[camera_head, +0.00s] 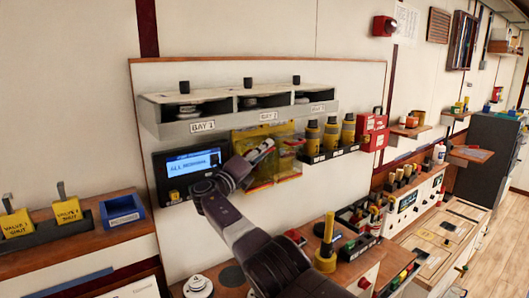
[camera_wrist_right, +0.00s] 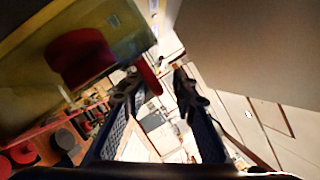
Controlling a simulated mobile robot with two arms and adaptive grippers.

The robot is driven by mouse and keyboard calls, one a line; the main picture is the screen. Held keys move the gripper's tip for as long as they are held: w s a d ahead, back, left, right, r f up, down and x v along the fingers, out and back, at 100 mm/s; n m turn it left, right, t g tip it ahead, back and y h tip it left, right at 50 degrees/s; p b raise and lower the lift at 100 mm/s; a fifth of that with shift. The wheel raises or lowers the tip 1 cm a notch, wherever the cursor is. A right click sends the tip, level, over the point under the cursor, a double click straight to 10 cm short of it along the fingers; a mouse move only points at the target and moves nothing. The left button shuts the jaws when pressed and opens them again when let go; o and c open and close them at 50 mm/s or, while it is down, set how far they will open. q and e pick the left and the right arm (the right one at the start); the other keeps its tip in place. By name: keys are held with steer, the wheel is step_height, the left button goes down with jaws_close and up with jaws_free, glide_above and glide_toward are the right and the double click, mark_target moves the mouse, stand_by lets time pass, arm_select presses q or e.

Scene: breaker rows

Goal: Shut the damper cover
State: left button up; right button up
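A yellow see-through cover (camera_head: 285,168) is on the wall panel below the bay shelf; I take it for the damper cover, but no label on it is readable. Its red part is partly hidden behind my right gripper (camera_head: 262,151). In the right wrist view a yellowish panel (camera_wrist_right: 35,75) with a large red round part and a red rod (camera_wrist_right: 148,76) fills the upper left. My right gripper (camera_wrist_right: 157,84) has its fingers apart, with the rod close to the left finger. I cannot tell whether they touch. My left gripper is not in view.
The bay shelf (camera_head: 240,120) juts out above the gripper. A blue-lit display (camera_head: 192,165) is to its left. A rack of yellow and black cylinders (camera_head: 330,151) and a red box (camera_head: 373,130) are to its right. A yellow-handled post (camera_head: 327,235) stands on the bench below.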

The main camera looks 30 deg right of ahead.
steer(key=shift+a+f, duration=0.1)
steer(key=shift+f, duration=0.05)
steer(key=shift+v, duration=0.8)
steer(key=v, duration=0.5)
steer(key=shift+s+a, duration=0.2)
steer(key=shift+a, duration=0.15)
